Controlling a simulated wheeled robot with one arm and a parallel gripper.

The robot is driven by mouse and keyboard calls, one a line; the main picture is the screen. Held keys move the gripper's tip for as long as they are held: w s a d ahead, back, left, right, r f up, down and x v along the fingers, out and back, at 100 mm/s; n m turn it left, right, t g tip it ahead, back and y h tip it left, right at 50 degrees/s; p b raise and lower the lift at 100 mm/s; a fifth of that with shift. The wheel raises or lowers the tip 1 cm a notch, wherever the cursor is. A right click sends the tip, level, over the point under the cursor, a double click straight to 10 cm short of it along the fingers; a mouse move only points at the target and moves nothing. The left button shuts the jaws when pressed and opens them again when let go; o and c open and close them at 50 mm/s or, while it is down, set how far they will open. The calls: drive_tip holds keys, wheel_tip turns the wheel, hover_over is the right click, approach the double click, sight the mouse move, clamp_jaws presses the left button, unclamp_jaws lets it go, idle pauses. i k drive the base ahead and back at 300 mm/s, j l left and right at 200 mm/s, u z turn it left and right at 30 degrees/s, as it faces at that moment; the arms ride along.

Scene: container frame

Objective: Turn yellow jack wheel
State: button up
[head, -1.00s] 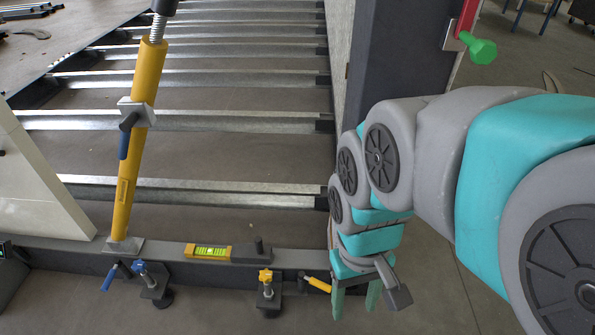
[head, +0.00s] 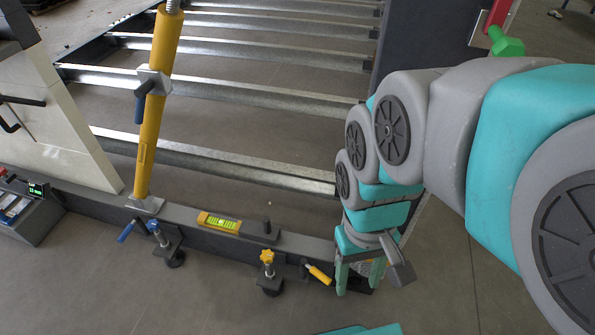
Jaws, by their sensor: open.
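The yellow jack wheel (head: 267,256) is a small star-shaped knob on top of a dark levelling jack (head: 270,284) at the front beam of the frame. My gripper (head: 359,284) hangs to the right of it, near the beam's right end, with its two green fingers pointing down and apart. Nothing shows between the fingers. The gripper is clear of the yellow wheel, and a yellow-handled lever (head: 318,273) lies between them in the picture.
A second jack with a blue wheel (head: 152,226) is farther left. A spirit level (head: 219,223) lies on the front beam (head: 305,244). A yellow prop (head: 157,110) leans upright at left. A toolbox (head: 30,215) is at far left. The floor before the beam is mostly clear.

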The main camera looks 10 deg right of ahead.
sight(267, 255)
drive_tip(key=k+l+u, duration=0.6)
drive_tip(key=k+l, duration=0.15)
